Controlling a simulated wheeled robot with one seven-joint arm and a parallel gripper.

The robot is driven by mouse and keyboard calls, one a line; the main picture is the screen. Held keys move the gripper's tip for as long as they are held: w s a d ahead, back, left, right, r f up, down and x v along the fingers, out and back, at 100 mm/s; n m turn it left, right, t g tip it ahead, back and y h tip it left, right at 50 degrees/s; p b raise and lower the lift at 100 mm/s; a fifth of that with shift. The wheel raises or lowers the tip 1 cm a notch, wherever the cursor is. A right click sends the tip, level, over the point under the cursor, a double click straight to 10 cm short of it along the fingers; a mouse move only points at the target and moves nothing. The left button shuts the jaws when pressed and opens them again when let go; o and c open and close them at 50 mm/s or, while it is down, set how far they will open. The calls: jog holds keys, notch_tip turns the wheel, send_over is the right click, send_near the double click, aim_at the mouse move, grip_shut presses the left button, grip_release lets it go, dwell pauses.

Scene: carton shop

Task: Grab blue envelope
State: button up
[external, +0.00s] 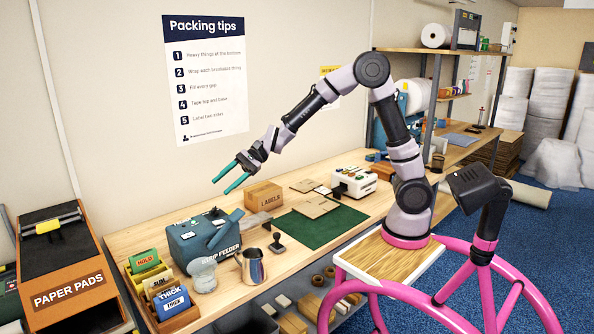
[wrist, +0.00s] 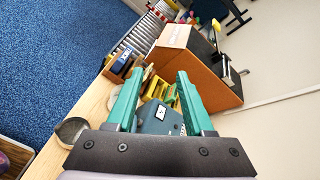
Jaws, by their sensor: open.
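My gripper (external: 222,186) is raised in the air above the workbench, left of its middle, with its two teal fingers apart and nothing between them. In the wrist view my gripper (wrist: 160,73) is also open and empty, pointing over the bench toward the dividers and the paper pads rack. I cannot pick out a blue envelope for certain. A flat blue piece (external: 460,127) lies on the bench at the far right, well away from my gripper; it is too small to identify.
Below my gripper stands the blue-grey strip feeder (external: 205,240), with a metal jug (external: 252,266) and divider box (external: 165,295) nearby. A labels carton (external: 263,197), green mat (external: 318,226) with brown card pieces and a white machine (external: 355,181) lie further right. The paper pads rack (external: 68,285) is left.

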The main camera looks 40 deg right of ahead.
aim_at(172, 300)
jog(key=s+a+f+m+y, duration=0.1)
jog(key=s+a+f+m, duration=0.2)
jog(key=a+f, duration=0.55)
jog(key=s+a+f+m, duration=0.2)
jog(key=a+f+m, duration=0.1)
jog(key=a+f, duration=0.55)
jog(key=shift+m, duration=0.5)
jog(key=f, duration=0.3)
jog(key=a+f, duration=0.1)
jog(key=f, duration=0.2)
jog(key=s+a+f, duration=0.1)
jog(key=f, duration=0.2)
jog(key=shift+f, duration=0.35)
jog(key=x, duration=0.6)
jog(key=shift+w+a, duration=0.1)
jog(key=shift+a, duration=0.25)
grip_shut()
